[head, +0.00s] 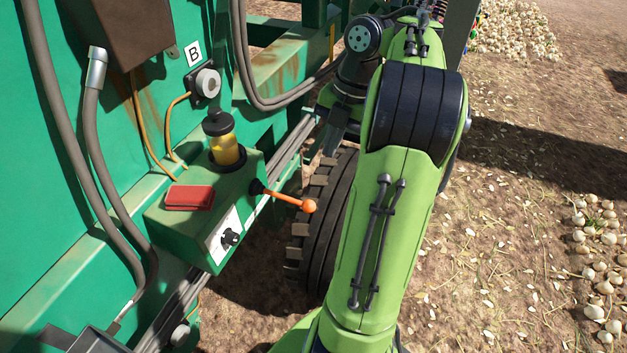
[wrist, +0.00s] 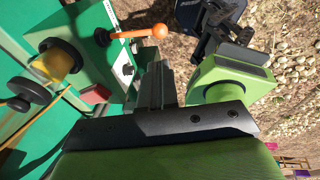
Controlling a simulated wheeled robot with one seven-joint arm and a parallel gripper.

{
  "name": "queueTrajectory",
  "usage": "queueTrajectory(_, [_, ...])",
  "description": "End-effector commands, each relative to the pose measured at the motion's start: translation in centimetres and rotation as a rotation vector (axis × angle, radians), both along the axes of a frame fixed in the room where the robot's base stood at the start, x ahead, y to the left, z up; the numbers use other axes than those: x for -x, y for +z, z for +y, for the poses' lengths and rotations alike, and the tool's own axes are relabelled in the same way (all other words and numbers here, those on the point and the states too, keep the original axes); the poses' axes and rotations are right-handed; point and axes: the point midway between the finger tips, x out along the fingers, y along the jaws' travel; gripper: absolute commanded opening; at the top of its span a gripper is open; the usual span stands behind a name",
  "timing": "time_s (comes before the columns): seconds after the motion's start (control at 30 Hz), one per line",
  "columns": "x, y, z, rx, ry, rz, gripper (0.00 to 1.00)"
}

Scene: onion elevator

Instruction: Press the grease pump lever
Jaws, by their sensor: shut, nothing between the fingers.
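The grease pump lever (head: 285,199) is an orange rod with a round orange knob, sticking out to the right from the side of a green pump box (head: 176,222). It also shows at the top of the wrist view (wrist: 140,33), with its knob to the right. My gripper (head: 331,142) is shut and empty, above and slightly right of the knob in the head view, apart from it. In the wrist view my gripper (wrist: 165,70) points up the picture, with its tips below the knob. My arm hides part of the gripper in the head view.
The box carries a yellow reservoir (head: 225,150) with a black cap, a red block (head: 190,197) and a black dial (head: 230,237). A large tyre (head: 323,225) stands just right of the lever. Grey hoses (head: 110,190) run down the green machine. Onions (head: 596,260) lie on the ground.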

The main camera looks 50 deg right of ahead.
Motion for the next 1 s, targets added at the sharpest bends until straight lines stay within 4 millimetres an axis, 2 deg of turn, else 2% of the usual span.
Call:
queueTrajectory(0.6, [-1.4, -11.9, 2.9, -0.001, 0.000, 0.000, 0.00])
queueTrajectory(0.8, [-1.6, -13.4, 3.4, 0.000, -0.002, -0.001, 0.00])
queueTrajectory(1.0, [-1.6, -13.4, 3.4, 0.000, -0.002, -0.001, 0.00])
